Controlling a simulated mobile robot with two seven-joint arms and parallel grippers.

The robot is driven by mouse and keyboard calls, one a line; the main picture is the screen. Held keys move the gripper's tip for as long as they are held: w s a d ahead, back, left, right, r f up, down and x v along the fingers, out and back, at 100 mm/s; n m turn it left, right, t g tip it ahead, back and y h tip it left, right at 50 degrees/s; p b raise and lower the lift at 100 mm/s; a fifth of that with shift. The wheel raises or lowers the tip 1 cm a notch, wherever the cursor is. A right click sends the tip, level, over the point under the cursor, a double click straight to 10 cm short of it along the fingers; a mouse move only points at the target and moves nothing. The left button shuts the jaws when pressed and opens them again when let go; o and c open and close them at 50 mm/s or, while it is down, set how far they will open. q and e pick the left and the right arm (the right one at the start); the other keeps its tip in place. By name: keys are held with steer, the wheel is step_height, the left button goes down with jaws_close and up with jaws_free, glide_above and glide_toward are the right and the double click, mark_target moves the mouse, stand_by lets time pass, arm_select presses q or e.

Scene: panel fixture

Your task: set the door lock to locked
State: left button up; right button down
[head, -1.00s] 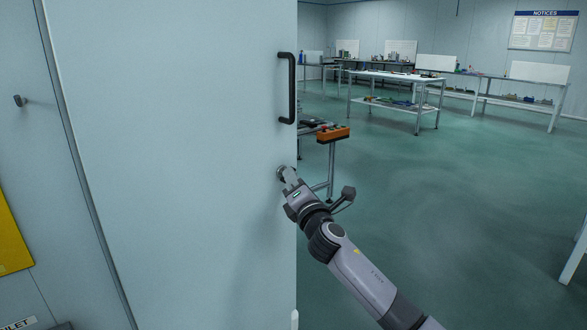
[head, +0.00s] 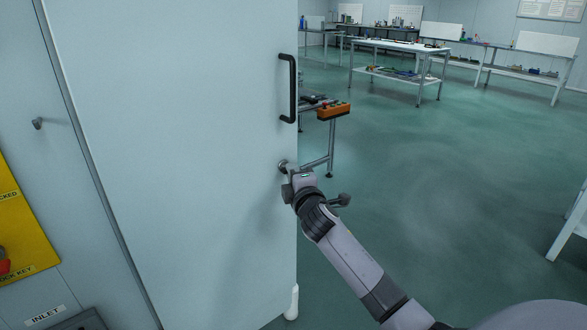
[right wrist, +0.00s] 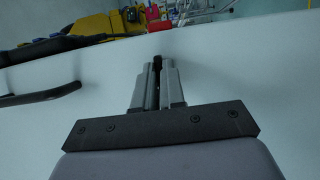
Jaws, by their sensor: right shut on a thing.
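The door lock (head: 283,166) is a small round dark fitting near the right edge of the pale door (head: 190,180), below the handle. My right gripper (head: 288,174) is at the lock, and its fingers hide part of it. In the right wrist view the fingers (right wrist: 157,82) are close together against the door face, shut on a small dark piece (right wrist: 157,62) of the lock. I cannot tell from these views which way the lock is turned. My left gripper is not in view.
A black pull handle (head: 292,88) stands out from the door above the lock. A yellow panel (head: 22,225) is on the wall at left. Behind the door's edge is an orange control box (head: 333,111) on a stand. The green floor at right is open.

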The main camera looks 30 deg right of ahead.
stand_by(0.5)
steer(key=c, duration=1.2)
jaws_free()
steer(key=v, duration=0.7)
steer(key=s+a+f+m+g+y+p, duration=0.1)
steer(key=s+a+f+m+g+y, duration=0.2)
steer(key=s+f, duration=0.35)
steer(key=s+a+f+m+g+y+p, duration=0.1)
steer(key=s+a+f+m+y+p, duration=0.1)
steer(key=s+a+f, duration=0.5)
steer(key=s+a+f+m+g+y, duration=0.1)
steer(key=s+a+f+m, duration=0.1)
steer(key=s, duration=0.2)
steer(key=s+a+f+m+y+p, duration=0.1)
steer(key=s+a+f+m, duration=0.1)
steer(key=s, duration=0.3)
steer(key=s+a+f+m+g, duration=0.1)
steer(key=s+a+f+m, duration=0.1)
steer(key=s+f+m, duration=0.1)
steer(key=shift+s+a+f+g+y, duration=0.3)
steer(key=shift+s+f+y, duration=0.1)
steer(key=shift+s+f, duration=0.25)
